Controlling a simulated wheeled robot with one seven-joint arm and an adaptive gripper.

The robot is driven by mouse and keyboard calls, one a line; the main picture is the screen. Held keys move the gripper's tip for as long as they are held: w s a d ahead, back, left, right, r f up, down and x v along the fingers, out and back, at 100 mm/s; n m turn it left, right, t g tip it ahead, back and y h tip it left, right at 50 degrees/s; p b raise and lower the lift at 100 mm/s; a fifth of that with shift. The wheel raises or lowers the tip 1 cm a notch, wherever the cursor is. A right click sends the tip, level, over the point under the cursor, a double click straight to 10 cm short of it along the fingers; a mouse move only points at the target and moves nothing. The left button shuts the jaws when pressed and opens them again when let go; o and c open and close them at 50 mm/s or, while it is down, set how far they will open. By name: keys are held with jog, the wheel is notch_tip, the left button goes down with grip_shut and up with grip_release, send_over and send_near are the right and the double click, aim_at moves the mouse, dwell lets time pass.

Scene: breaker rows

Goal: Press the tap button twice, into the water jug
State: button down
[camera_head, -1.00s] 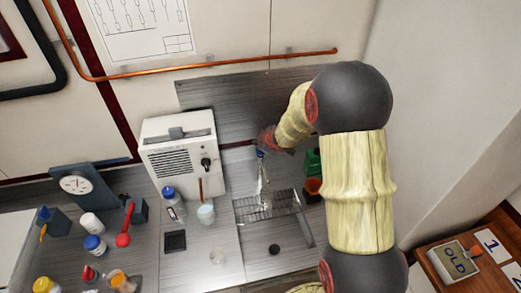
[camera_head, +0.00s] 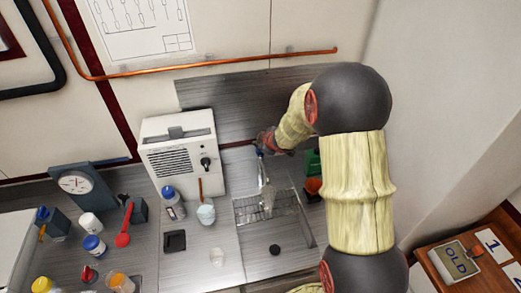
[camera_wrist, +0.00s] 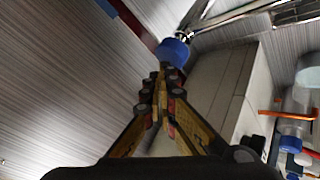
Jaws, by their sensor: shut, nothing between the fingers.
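The tap (camera_head: 262,172) is a slim silver fixture above the sink at the back of the counter. Its blue button (camera_wrist: 172,50) shows in the wrist view. My gripper (camera_wrist: 165,72) is shut and empty, with its fingertips right at the button; I cannot tell if they touch it or press it. In the head view my gripper (camera_head: 263,143) is over the tap's top, partly hidden by my wrist. A pale, clear shape that looks like the water jug (camera_head: 268,200) stands on the sink rack below the tap; its outline is faint.
A white boxy machine (camera_head: 180,150) stands left of the tap. A blue-capped bottle (camera_head: 172,203) and a white cup (camera_head: 206,212) stand in front of it.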

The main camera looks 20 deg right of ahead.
jog(key=shift+f+b, duration=0.8)
jog(key=shift+f, duration=0.15)
dwell(1.0)
jog(key=shift+r+p, duration=1.4)
notch_tip(320, 180, up, 5)
jog(key=p, duration=0.5)
dwell(0.6)
